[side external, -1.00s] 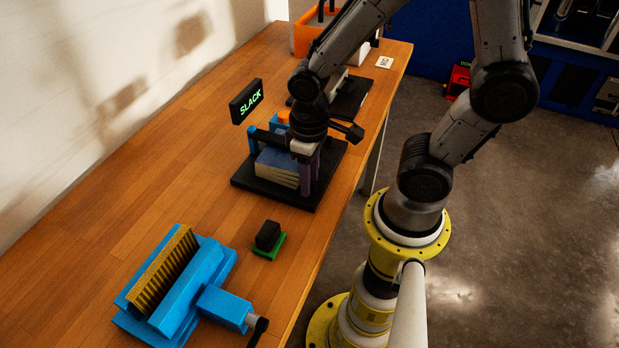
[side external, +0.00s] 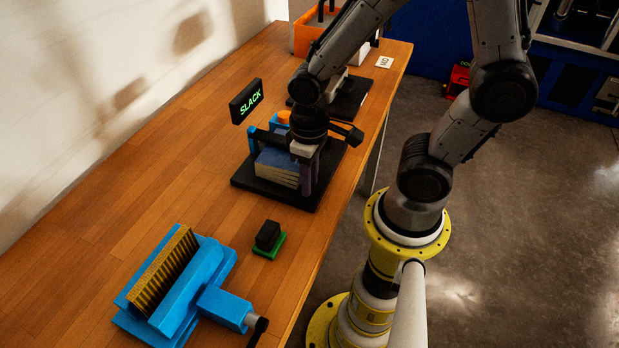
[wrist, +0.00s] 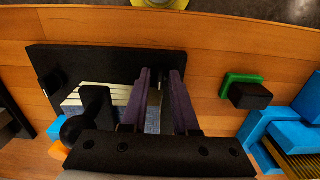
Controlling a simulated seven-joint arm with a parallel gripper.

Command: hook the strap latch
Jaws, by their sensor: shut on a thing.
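A black base plate (side external: 262,184) on the wooden bench carries a stack of pale sheets with a blue top (side external: 277,166); the stack also shows in the wrist view (wrist: 152,118). A dark strap-like bar (side external: 268,137) runs over the stack from a blue post (side external: 253,140) at its left. My gripper (side external: 308,190) points down at the right side of the stack. In the wrist view its purple fingers (wrist: 163,72) are close together over the plate. It is shut on the strap latch, which is mostly hidden between the fingers. A sign (side external: 246,101) reads SLACK in green.
A black block on a green base (side external: 267,238) and a blue fixture with a yellow-brown bristled strip (side external: 182,290) stand nearer on the bench. An orange bin (side external: 305,38) and another black plate (side external: 352,98) are farther back. The bench's left side is clear.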

